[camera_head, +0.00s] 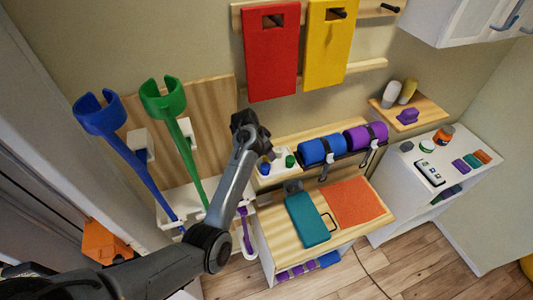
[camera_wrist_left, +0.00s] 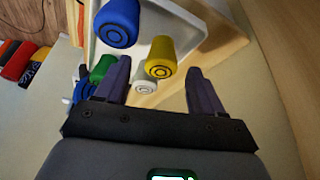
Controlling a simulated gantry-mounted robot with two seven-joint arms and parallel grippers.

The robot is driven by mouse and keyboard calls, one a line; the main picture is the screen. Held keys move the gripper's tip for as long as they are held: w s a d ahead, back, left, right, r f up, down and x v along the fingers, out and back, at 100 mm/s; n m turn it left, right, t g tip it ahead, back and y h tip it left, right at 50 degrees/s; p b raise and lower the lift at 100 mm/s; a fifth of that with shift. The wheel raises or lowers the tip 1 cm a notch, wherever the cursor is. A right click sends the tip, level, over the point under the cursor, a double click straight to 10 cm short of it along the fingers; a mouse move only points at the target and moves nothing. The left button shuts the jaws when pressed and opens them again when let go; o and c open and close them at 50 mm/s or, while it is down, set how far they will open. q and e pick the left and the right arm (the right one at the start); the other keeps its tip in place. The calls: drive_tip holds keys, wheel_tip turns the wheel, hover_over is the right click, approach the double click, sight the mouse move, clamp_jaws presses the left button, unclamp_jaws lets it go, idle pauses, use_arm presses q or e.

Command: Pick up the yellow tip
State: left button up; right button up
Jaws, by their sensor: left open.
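The yellow tip (camera_wrist_left: 161,57) is a tapered cap with a ringed round end. In the left wrist view it lies ahead of my left gripper (camera_wrist_left: 157,75), in line with the gap between the two fingers. The fingers are spread and hold nothing; I cannot tell whether either touches the tip. In the head view my left gripper (camera_head: 247,122) is above the left end of the small wooden shelf, and I cannot make out the yellow tip there. My right gripper is not in view.
A blue tip (camera_wrist_left: 117,23), a green tip (camera_wrist_left: 103,68) and a white tip (camera_wrist_left: 145,87) surround the yellow one. The blue (camera_head: 265,168) and green (camera_head: 289,160) tips also show in the head view. Blue (camera_head: 322,150) and purple (camera_head: 366,136) rolls lie to the right.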

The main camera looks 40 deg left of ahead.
use_arm(q)
drive_tip(key=shift+w+f, duration=0.2)
drive_tip(key=shift+f, duration=0.35)
drive_tip(key=shift+c, duration=0.4)
drive_tip(key=c, duration=1.1)
drive_tip(key=shift+o, duration=0.2)
drive_tip(key=shift+r, duration=0.25)
wheel_tip(320, 180, up, 4)
drive_tip(key=p, duration=0.4)
drive_tip(key=shift+d+r+p, duration=0.15)
drive_tip(key=shift+d+p, duration=0.15)
drive_tip(key=shift+p, duration=0.05)
drive_tip(key=d+r, duration=0.6)
drive_tip(key=d, duration=0.5)
drive_tip(key=shift+r, duration=0.15)
